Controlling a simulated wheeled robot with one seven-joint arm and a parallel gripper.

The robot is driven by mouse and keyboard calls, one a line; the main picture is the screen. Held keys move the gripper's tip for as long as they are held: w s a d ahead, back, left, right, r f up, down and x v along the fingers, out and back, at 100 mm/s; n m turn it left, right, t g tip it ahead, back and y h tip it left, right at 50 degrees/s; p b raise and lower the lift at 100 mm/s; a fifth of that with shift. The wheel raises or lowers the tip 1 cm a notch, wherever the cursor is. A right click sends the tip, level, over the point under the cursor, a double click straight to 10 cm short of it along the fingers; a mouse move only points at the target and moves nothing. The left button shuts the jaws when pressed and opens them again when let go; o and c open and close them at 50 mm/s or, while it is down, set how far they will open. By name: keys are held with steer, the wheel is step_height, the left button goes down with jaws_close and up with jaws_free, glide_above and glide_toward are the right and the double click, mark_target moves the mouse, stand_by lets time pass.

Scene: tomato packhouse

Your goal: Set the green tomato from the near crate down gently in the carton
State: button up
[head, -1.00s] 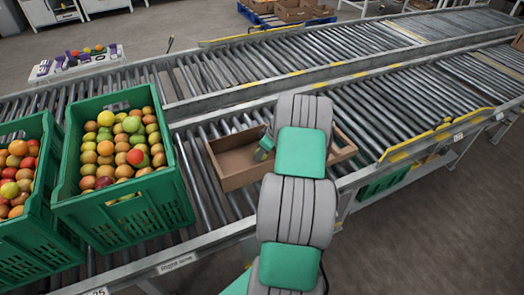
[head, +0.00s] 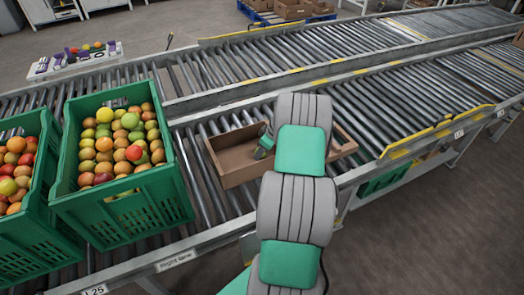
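The carton (head: 236,174) is an open brown cardboard box on the near roller conveyor, in the middle of the head view. My arm reaches over it and hides much of its inside. Only a small green and grey part of my gripper (head: 264,146) shows at the carton's opening. Its fingertips and anything between them are hidden. The near crate (head: 130,212) is a green slatted crate left of the carton, full of red, orange, yellow and green tomatoes. Green tomatoes (head: 129,121) show on its heap. I see no tomato in the visible part of the carton.
A second green crate (head: 35,245) of tomatoes stands at the left edge. Bare rollers (head: 200,190) lie between the near crate and the carton. Another roller conveyor (head: 300,55) runs behind. A white tray (head: 75,60) with several small items stands at the back left.

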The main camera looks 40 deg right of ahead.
steer(key=shift+f, duration=0.35)
steer(key=o, duration=1)
steer(key=shift+c, duration=0.3)
steer(key=shift+c, duration=1.3)
steer(key=shift+r+p, duration=1.5)
steer(key=shift+r, duration=2)
